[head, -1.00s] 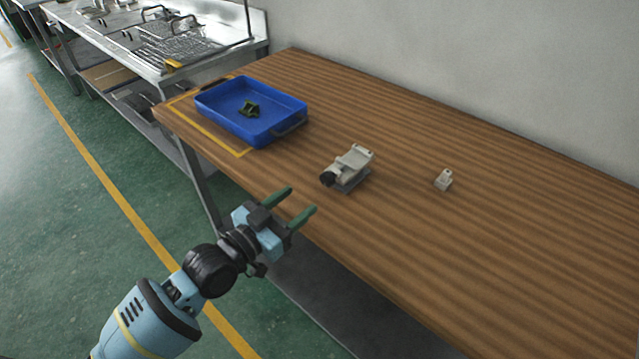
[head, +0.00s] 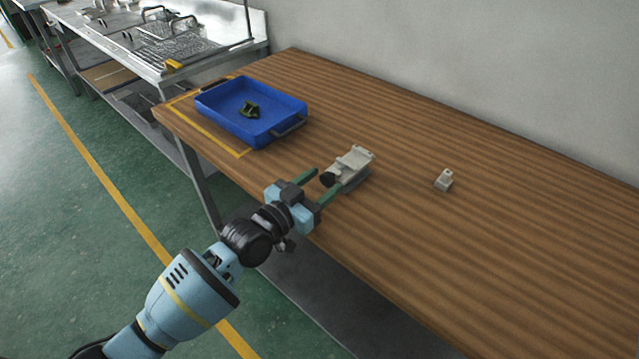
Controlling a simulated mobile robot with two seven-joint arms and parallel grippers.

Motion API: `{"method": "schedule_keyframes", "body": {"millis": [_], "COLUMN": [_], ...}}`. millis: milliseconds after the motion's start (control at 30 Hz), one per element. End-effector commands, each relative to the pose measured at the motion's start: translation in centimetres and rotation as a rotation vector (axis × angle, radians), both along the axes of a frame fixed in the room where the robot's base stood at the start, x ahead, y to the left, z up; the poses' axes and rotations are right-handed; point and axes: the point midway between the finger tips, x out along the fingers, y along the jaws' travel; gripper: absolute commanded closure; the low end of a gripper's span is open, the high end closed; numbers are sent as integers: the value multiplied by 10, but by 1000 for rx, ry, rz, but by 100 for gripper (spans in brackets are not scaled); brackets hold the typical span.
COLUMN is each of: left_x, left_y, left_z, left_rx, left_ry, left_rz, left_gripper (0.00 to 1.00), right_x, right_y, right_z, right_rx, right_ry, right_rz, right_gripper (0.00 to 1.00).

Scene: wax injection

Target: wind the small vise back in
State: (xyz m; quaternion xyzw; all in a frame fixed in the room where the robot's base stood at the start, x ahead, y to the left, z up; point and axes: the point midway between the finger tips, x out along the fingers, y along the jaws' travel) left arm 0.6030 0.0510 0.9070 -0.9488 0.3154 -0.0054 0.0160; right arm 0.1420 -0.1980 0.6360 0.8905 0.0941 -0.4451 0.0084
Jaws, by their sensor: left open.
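The small vise (head: 354,165) is a pale grey block on a darker base, standing on the wooden table near its front edge. Its black round knob (head: 327,179) faces my left gripper. My left gripper (head: 326,182) is open, with its two green fingers reaching to either side of the knob. The fingers look apart from the knob, but contact is hard to tell from this angle. My right gripper is not in view.
A blue tray (head: 217,108) with a small dark green part (head: 249,110) in it stands at the table's left end. A small pale block (head: 444,180) lies right of the vise. The wooden table (head: 500,220) is otherwise clear. A metal bench (head: 130,50) stands behind at left.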

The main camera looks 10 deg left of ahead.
Motion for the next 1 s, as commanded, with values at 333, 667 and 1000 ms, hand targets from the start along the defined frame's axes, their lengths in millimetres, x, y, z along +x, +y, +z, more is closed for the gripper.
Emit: {"method": "schedule_keyframes", "body": {"millis": [333,667,1000], "left_x": [0,0,-1], "left_y": [0,0,-1], "left_z": [0,1,1], "left_rx": [0,134,379], "left_ry": [0,-100,-283], "left_rz": [0,0,0], "left_gripper": [90,93,93], "right_x": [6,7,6], "right_y": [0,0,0], "right_z": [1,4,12], "right_rx": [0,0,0], "right_ry": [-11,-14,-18], "right_rz": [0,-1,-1], "right_gripper": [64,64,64]}}
